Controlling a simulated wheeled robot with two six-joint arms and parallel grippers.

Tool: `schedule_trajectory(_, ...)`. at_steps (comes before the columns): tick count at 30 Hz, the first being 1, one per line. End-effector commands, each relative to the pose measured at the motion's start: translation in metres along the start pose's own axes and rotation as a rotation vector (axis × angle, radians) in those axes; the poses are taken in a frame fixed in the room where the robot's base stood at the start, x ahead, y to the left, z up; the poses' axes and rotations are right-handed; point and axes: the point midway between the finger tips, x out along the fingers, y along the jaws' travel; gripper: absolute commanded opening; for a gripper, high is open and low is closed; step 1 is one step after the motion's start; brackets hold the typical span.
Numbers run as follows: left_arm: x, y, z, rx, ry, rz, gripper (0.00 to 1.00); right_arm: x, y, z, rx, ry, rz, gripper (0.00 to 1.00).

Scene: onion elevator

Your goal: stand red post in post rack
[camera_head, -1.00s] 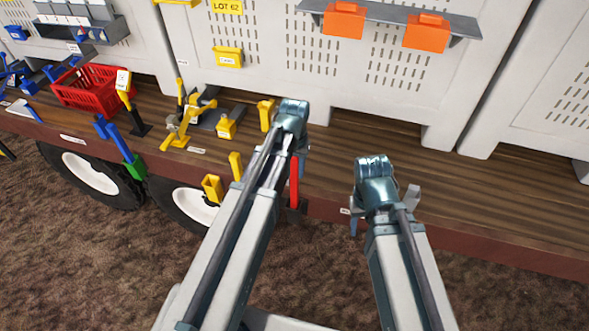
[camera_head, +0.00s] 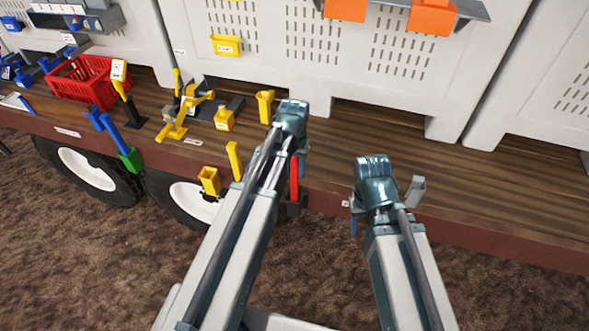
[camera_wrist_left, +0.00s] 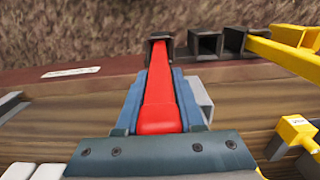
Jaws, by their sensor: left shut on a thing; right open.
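My left gripper (camera_head: 298,150) is shut on the red post (camera_head: 294,178), which points down at the front edge of the wooden bed. In the left wrist view the red post (camera_wrist_left: 160,95) lies between the blue fingers. Its far end meets a dark square socket (camera_wrist_left: 149,48) of the post rack; I cannot tell how deep it sits. More dark sockets (camera_wrist_left: 206,43) stand beside it. In the head view a dark rack part (camera_head: 300,204) shows at the post's lower end; my arm hides more of the rack. My right gripper (camera_head: 385,203) is open and empty over the edge.
A yellow post (camera_head: 233,160) and a yellow holder (camera_head: 209,181) stand left of my left arm. A blue post (camera_head: 108,128) stands in a green holder (camera_head: 131,160). A red basket (camera_head: 88,85) and yellow parts lie on the bed (camera_head: 480,180), whose right side is clear.

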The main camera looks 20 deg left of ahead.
Motion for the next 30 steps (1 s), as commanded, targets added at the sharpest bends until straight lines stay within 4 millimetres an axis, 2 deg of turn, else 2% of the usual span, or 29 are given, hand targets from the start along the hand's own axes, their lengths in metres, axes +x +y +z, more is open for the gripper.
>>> schedule_trajectory(9, 0.016, 0.0, 0.0, 0.0, 0.0, 0.0, 0.0, 0.016, -0.002, -0.001, 0.001, 0.001, 0.0, 0.5)
schedule_trajectory(22, 0.018, 0.0, 0.0, 0.0, 0.0, 0.0, 0.0, 0.018, -0.002, -0.001, 0.002, 0.001, 0.0, 0.5)
schedule_trajectory(23, 0.018, 0.0, 0.0, 0.0, 0.0, 0.0, 0.41, 0.018, -0.002, -0.001, 0.002, 0.001, 0.0, 0.5)
schedule_trajectory(28, 0.018, 0.0, 0.0, 0.0, 0.0, 0.0, 0.71, 0.018, -0.002, -0.001, 0.002, 0.001, 0.0, 0.5)
schedule_trajectory(30, 0.018, 0.0, 0.0, 0.0, 0.0, 0.0, 0.72, 0.018, -0.002, -0.001, 0.002, 0.001, 0.0, 0.5)
